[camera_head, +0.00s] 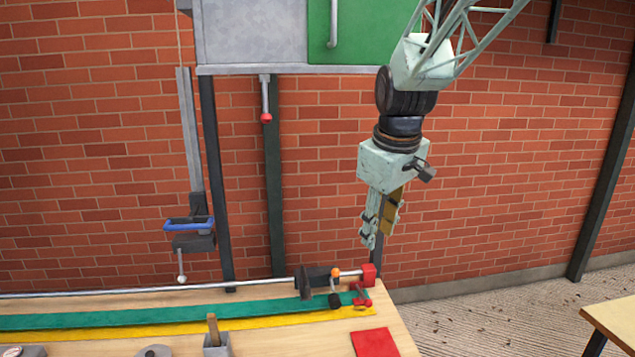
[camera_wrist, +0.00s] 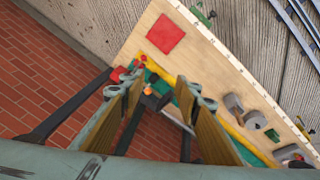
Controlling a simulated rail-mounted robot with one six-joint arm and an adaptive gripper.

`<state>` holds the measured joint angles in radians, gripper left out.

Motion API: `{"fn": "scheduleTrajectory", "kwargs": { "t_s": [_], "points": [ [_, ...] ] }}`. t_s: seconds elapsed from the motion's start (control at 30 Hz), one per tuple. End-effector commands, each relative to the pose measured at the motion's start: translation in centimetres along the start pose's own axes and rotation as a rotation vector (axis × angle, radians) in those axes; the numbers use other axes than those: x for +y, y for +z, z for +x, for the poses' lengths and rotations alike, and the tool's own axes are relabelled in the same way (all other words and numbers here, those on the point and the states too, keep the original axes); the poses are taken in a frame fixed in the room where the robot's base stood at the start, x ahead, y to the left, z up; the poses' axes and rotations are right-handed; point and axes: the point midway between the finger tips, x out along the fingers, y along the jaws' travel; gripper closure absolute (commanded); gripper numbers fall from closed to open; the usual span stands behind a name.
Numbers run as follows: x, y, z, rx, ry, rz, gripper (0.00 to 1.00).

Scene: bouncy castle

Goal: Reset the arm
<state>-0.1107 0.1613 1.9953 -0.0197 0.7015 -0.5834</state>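My arm hangs down from the upper right in the head view. My gripper (camera_head: 372,238) points downward in front of the brick wall, above and just beyond the right end of the workbench (camera_head: 400,330). In the wrist view my gripper (camera_wrist: 160,88) has its two fingers spread apart, with nothing between them. The bench's far end, with its clamp and strips, shows below and between the fingers.
A metal bar with a red end block (camera_head: 369,274) runs along the bench's back edge. A red square (camera_head: 374,343) lies on the bench. A green-and-grey cabinet (camera_head: 255,32) hangs behind, left of my arm. Another table (camera_head: 618,318) stands at right; floor between is clear.

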Motion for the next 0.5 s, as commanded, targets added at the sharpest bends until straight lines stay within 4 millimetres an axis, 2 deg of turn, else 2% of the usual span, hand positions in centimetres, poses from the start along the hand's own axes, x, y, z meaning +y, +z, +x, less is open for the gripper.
{"fn": "scheduleTrajectory", "kwargs": {
  "t_s": [0.1, 0.5],
  "points": [
    [-0.7, 1.7, -1.8, 0.004, 0.004, 0.036, 0.7],
    [-3.3, 7.5, -6.8, 0.011, 0.013, 0.161, 0.7]
  ]
}}
